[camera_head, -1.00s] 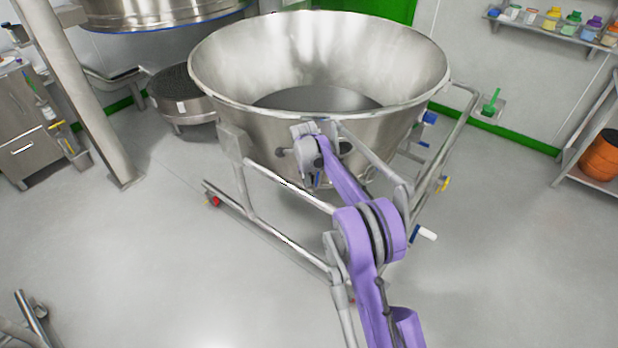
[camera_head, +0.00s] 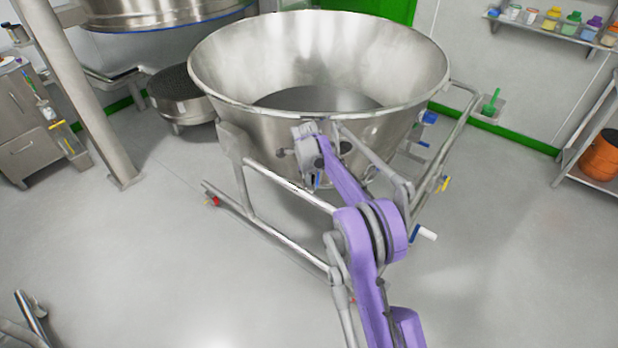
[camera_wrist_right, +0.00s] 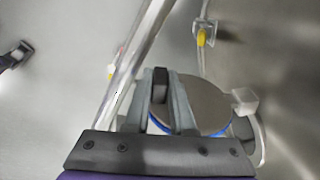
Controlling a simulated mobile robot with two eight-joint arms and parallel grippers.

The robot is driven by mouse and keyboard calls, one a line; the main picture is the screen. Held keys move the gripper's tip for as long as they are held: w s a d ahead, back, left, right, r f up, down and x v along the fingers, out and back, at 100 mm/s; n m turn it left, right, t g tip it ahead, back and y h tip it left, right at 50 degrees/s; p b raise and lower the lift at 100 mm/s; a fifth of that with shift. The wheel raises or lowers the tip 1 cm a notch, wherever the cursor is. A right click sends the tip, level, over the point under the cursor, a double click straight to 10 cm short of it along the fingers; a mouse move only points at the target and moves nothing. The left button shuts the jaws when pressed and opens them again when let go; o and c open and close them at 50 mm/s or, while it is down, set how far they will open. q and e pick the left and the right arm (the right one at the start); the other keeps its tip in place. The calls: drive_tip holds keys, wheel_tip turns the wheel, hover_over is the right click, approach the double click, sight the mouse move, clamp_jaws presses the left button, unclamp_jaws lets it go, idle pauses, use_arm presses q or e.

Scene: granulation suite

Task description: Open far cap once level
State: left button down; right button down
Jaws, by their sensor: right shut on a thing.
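A round grey cap (camera_wrist_right: 208,106) with a blue rim shows in the right wrist view. A dark handle (camera_wrist_right: 160,86) stands between the fingers of my right gripper (camera_wrist_right: 163,98), which is shut on it, at the cap's left side. In the head view my right gripper (camera_head: 312,176) is under the near side of the large steel bowl (camera_head: 240,107), largely hidden by my wrist. The cap cannot be made out clearly there. My left gripper is not in view.
The bowl rests in a tubular wheeled frame (camera_head: 290,243) close around my right arm. A blue-and-white handle (camera_head: 425,233) sticks out at the frame's right. A steel post (camera_head: 85,105) stands at left. A shelf of bottles (camera_head: 548,30) is at upper right.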

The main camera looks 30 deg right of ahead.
drive_tip(key=shift+s+d+n, duration=0.3)
drive_tip(key=shift+s+d+f, duration=0.1)
drive_tip(key=shift+s+d, duration=0.35)
drive_tip(key=shift+s, duration=0.05)
drive_tip(key=c, duration=0.8)
unclamp_jaws()
drive_tip(key=shift+o, duration=0.2)
drive_tip(key=v, duration=1.1)
drive_tip(key=shift+s+f, duration=0.1)
drive_tip(key=shift+f, duration=0.05)
